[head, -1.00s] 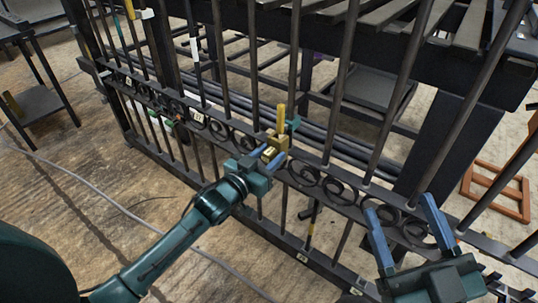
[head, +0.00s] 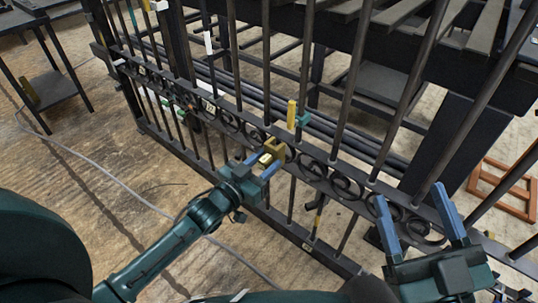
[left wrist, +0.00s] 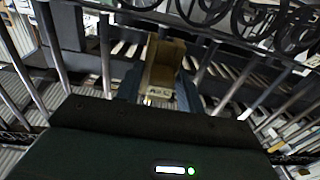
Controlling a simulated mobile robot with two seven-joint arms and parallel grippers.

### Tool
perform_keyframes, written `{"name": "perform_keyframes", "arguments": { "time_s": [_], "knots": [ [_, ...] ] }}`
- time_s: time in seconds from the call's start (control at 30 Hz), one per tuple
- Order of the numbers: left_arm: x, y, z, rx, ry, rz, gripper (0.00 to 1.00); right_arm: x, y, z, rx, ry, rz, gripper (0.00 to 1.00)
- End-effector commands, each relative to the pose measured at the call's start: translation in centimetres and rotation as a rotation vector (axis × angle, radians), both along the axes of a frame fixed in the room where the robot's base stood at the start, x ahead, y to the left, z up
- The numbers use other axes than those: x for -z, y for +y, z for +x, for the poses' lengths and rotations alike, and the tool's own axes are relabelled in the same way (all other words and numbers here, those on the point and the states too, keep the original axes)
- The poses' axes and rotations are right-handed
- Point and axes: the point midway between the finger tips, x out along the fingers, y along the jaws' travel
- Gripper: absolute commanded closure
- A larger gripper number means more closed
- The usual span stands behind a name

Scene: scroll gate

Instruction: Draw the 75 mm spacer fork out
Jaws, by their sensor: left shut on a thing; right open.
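My left gripper (head: 262,170) is shut on the spacer fork, a brown-yellow forked block (head: 277,149) with a small pale label. In the head view the fork is in front of the gate's scroll band (head: 316,172); I cannot tell whether its tips still touch the bars. The left wrist view shows the fork (left wrist: 163,62) between the blue fingers, its prongs pointing away, its label too small to read surely. My right gripper (head: 420,215) is open and empty, at the lower right in front of the gate.
A yellow upright piece (head: 291,114) and a teal piece (head: 303,120) sit at the gate just beyond the fork. Dark gate bars (head: 348,75) stand across the view. A cable (head: 95,170) lies on the wooden floor. A dark side table (head: 55,85) stands at left.

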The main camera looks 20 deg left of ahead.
Motion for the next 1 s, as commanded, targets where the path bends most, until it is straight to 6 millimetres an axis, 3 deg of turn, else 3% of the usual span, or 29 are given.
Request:
{"name": "perform_keyframes", "arguments": {
  "time_s": [0.7, 1.0],
  "knots": [
    [-0.3, 1.5, -3.9, 0.000, -0.004, -0.001, 0.99, -2.3, 0.0, 0.0, 0.000, 0.000, 0.000, 0.37],
    [-0.2, 1.6, -4.3, 0.000, -0.005, -0.002, 0.99, -2.4, 0.0, 0.0, 0.000, 0.000, 0.000, 0.37]
  ]
}}
